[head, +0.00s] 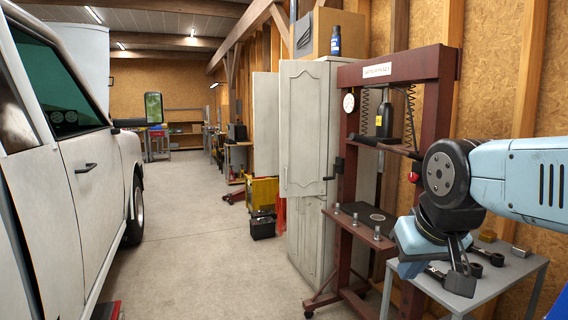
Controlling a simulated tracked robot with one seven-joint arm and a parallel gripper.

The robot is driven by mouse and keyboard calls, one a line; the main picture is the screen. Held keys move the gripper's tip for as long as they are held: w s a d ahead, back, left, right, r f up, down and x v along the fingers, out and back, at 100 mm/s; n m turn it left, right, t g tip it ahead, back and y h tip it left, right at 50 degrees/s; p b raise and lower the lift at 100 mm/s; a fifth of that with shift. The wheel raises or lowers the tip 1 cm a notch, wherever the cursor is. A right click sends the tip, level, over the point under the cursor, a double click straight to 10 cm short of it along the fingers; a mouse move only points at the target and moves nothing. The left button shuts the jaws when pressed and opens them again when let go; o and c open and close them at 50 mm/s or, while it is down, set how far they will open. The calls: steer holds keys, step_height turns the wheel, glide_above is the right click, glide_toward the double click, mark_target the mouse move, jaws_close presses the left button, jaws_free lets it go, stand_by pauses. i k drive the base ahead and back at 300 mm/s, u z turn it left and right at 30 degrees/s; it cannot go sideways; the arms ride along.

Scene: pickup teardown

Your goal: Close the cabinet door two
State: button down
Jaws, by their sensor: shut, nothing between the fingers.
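A pale grey-white cabinet (306,246) stands against the right wall in the head view, partly behind the red press frame. Its upper near door (305,130), with arched panels, faces me and appears swung out. A plain pale panel (265,125) sticks out behind it to the left and looks like another open door. The lower doors appear shut. I cannot tell which door is number two. My gripper (461,278) is at the lower right, shut and empty, pointing down over a small grey table. It is well to the right of the cabinet and apart from it.
The red press frame (436,62) stands between my arm and the cabinet. The grey table (505,278) holds dark metal parts. A white pickup (88,170) fills the left. A black box (262,227) sits on the floor past the cabinet. The aisle floor (200,250) is clear.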

mark_target(304, 84)
steer(key=u, duration=0.35)
steer(key=i, duration=0.4)
steer(key=u, duration=0.6)
steer(key=i, duration=1.1)
steer(key=u, duration=0.3)
steer(key=i, duration=1.05)
steer(key=z, duration=1.05)
steer(key=i, duration=0.85)
steer(key=z, duration=0.65)
steer(key=k, duration=0.8)
steer(key=z, duration=0.15)
steer(key=i, duration=0.55)
steer(key=z, duration=0.05)
